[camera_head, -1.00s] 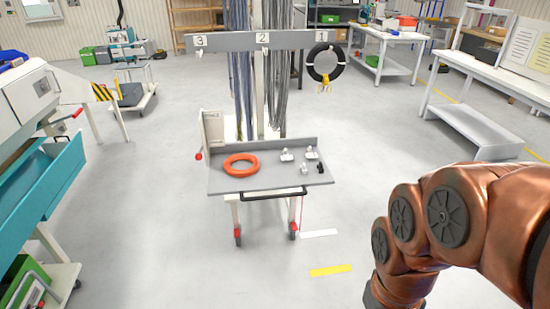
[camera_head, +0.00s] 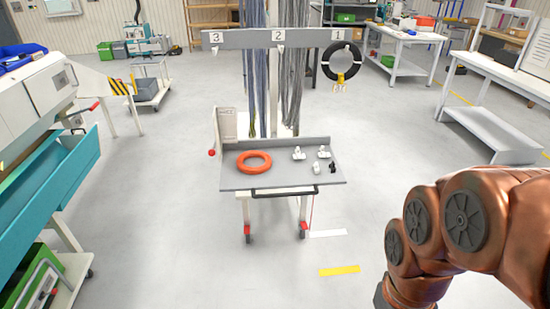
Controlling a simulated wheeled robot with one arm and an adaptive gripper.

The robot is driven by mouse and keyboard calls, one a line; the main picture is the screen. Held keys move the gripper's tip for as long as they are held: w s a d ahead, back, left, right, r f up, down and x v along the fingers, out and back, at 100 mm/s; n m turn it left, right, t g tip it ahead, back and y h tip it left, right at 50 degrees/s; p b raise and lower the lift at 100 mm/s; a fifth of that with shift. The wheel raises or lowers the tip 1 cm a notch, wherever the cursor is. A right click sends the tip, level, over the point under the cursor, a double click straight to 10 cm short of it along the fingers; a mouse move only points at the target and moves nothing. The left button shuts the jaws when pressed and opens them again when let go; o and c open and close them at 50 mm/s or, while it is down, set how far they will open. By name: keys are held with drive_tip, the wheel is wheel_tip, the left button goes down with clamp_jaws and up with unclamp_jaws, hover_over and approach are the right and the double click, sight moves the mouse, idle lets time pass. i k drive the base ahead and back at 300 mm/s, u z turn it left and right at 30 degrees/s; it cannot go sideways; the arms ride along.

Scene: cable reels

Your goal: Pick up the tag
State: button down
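A grey-topped cart (camera_head: 240,182) stands ahead of me. Several small white pieces lie on the right part of its top, one of them a white piece (camera_head: 299,154) near the middle. A small black piece (camera_head: 332,167) lies at the right. I cannot tell which, if any, is the tag. A yellow piece (camera_head: 340,79) hangs at the bottom of a black cable coil (camera_head: 325,66) under number 1. My copper-coloured arm shows at the lower right; my gripper is out of view.
An orange ring (camera_head: 254,162) lies on the cart top. Grey cables hang behind the cart from a rail (camera_head: 240,40) numbered 3, 2, 1. A teal tray (camera_head: 60,190) bounds the left, a white bench (camera_head: 500,75) the right. Floor before the cart is clear.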

sight(323, 154)
drive_tip(key=u, duration=0.5)
drive_tip(key=i, duration=0.6)
drive_tip(key=u, duration=0.65)
drive_tip(key=i, duration=0.75)
drive_tip(key=z, duration=0.4)
drive_tip(key=i, duration=0.75)
drive_tip(key=z, duration=0.55)
